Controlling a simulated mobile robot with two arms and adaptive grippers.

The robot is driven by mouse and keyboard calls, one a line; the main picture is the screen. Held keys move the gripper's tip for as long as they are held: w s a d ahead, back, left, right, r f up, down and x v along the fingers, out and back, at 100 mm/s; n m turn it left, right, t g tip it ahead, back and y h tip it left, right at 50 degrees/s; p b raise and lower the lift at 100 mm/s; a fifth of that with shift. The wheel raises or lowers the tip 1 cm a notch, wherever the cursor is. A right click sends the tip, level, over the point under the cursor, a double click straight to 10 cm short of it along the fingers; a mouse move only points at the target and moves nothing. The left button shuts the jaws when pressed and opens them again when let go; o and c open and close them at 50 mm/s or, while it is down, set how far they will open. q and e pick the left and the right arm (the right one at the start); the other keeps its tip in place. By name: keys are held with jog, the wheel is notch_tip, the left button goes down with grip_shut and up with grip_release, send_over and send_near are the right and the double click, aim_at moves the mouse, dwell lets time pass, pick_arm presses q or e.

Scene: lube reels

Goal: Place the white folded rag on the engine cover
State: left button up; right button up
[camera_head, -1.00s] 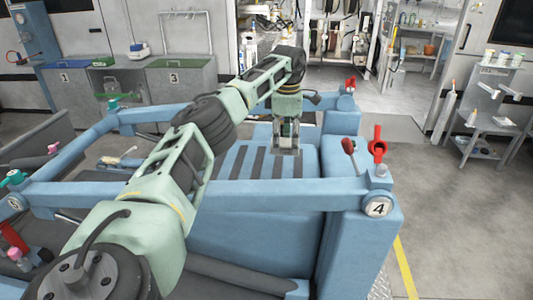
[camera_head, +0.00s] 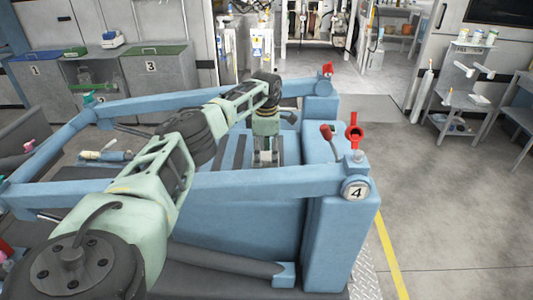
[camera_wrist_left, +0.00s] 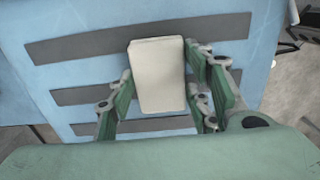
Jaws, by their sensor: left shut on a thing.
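The white folded rag (camera_wrist_left: 157,75) is a thick, pale block between my left gripper's fingers in the left wrist view. My left gripper (camera_head: 265,160) is shut on it and points down over the engine cover in the head view. The rag cannot be made out in the head view. The engine cover is the blue panel with dark grey strips (camera_wrist_left: 115,70), and it lies behind the rag in the left wrist view. Whether the rag touches the cover cannot be told. My right gripper is not in view.
Blue frame rails run in front of the cover (camera_head: 210,183) and behind it (camera_head: 170,102). Open floor (camera_head: 450,200) lies farther right.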

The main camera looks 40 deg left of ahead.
aim_at(266, 156)
pick_arm(q)
jog(key=shift+f, duration=0.25)
jog(key=o, duration=1)
jog(key=shift+r, duration=0.1)
jog(key=shift+r, duration=0.25)
jog(key=shift+w+r, duration=0.1)
jog(key=shift+r, duration=0.2)
jog(key=shift+r+b, duration=1.05)
jog(key=shift+r, duration=4.65)
